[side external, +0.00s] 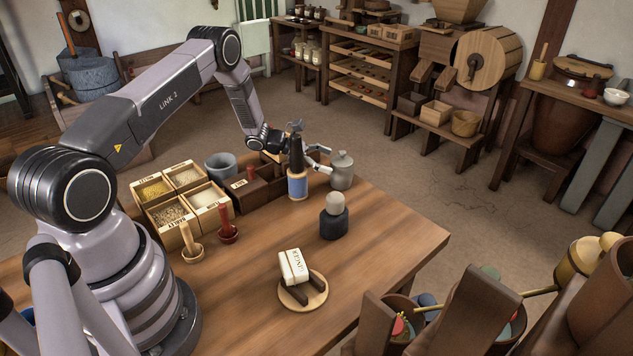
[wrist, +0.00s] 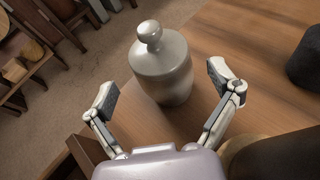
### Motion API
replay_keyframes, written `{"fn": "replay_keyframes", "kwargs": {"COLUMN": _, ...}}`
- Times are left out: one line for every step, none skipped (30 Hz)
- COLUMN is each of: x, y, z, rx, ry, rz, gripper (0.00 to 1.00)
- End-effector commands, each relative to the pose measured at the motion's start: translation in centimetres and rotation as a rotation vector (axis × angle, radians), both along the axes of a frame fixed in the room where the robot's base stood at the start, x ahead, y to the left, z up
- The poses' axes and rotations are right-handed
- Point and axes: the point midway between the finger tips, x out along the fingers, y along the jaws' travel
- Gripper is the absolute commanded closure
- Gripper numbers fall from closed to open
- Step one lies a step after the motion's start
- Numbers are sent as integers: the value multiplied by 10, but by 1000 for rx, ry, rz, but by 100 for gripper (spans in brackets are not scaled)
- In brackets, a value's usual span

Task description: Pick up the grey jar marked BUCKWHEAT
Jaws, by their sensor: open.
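A grey lidded jar with a round knob (side external: 342,172) stands upright near the far edge of the table. No marking on it can be read from these views. In the wrist view the jar (wrist: 162,68) is upright just ahead of my gripper (wrist: 166,88). The gripper's two fingers are open, one on each side of the jar's near part, with visible gaps. In the side view my gripper (side external: 318,160) is left of the jar, partly hidden behind a dark bottle.
The tall dark bottle with a blue band (side external: 297,186) stands close beside my gripper. A dark pot with a pale round top (side external: 334,217) is nearer the front. Grain boxes (side external: 168,213) and a grey bowl (side external: 221,166) are to the left. The table's right part (side external: 400,235) is clear.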

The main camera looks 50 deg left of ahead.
Motion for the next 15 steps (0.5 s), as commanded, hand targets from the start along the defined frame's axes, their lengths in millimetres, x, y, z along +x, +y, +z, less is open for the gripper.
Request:
{"fn": "replay_keyframes", "kwargs": {"x": 2, "y": -2, "z": -1, "rx": 0, "ry": 0, "rz": -1, "gripper": 11}}
{"fn": "replay_keyframes", "kwargs": {"x": 3, "y": -4, "z": -2, "rx": 0, "ry": 0, "rz": -1, "gripper": 11}}
{"fn": "replay_keyframes", "kwargs": {"x": 6, "y": -6, "z": -4, "rx": -1, "ry": 1, "rz": -2, "gripper": 11}}
{"fn": "replay_keyframes", "kwargs": {"x": 9, "y": -9, "z": -5, "rx": 0, "ry": 0, "rz": -3, "gripper": 11}}
{"fn": "replay_keyframes", "kwargs": {"x": 12, "y": -13, "z": -8, "rx": 0, "ry": 2, "rz": -4, "gripper": 11}}
{"fn": "replay_keyframes", "kwargs": {"x": 17, "y": -17, "z": -11, "rx": 0, "ry": 2, "rz": -4, "gripper": 11}}
{"fn": "replay_keyframes", "kwargs": {"x": 21, "y": -20, "z": -13, "rx": 0, "ry": 2, "rz": -3, "gripper": 11}}
{"fn": "replay_keyframes", "kwargs": {"x": 25, "y": -24, "z": -15, "rx": 1, "ry": 1, "rz": -3, "gripper": 11}}
{"fn": "replay_keyframes", "kwargs": {"x": 29, "y": -28, "z": -17, "rx": 0, "ry": 1, "rz": -4, "gripper": 11}}
{"fn": "replay_keyframes", "kwargs": {"x": 32, "y": -31, "z": -19, "rx": 0, "ry": 1, "rz": -4, "gripper": 11}}
{"fn": "replay_keyframes", "kwargs": {"x": 36, "y": -33, "z": -20, "rx": 0, "ry": 2, "rz": -3, "gripper": 11}}
{"fn": "replay_keyframes", "kwargs": {"x": 39, "y": -36, "z": -22, "rx": 0, "ry": 2, "rz": -3, "gripper": 11}}
{"fn": "replay_keyframes", "kwargs": {"x": 41, "y": -37, "z": -23, "rx": 0, "ry": 1, "rz": -2, "gripper": 11}}
{"fn": "replay_keyframes", "kwargs": {"x": 42, "y": -38, "z": -24, "rx": 1, "ry": 2, "rz": -2, "gripper": 11}}
{"fn": "replay_keyframes", "kwargs": {"x": 43, "y": -39, "z": -25, "rx": 0, "ry": 2, "rz": -1, "gripper": 11}}
